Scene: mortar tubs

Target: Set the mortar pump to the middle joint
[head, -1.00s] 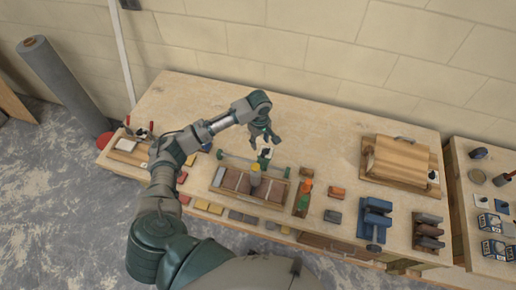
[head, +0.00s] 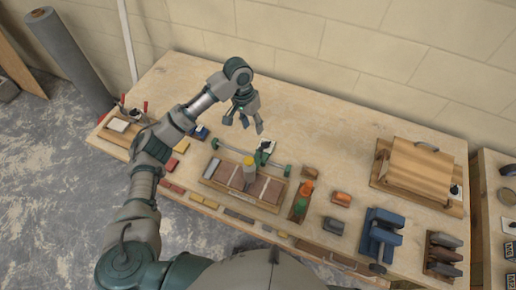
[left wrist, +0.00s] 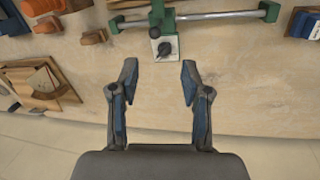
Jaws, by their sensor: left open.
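A white plate with a dark knob (left wrist: 164,47) sits by this block in the left wrist view. My left gripper (head: 243,119) is open and empty, above the bench behind the rail. In the left wrist view its fingers (left wrist: 159,68) stand apart, with the knob ahead of the gap. My right gripper is out of view.
Right of the tray are a narrow holder with orange and green pieces (head: 302,201), an orange-brown block (head: 341,198) and a blue clamp-like tool (head: 381,232). A wooden board with a handle (head: 415,172) lies farther right. The bench behind the rail is largely clear.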

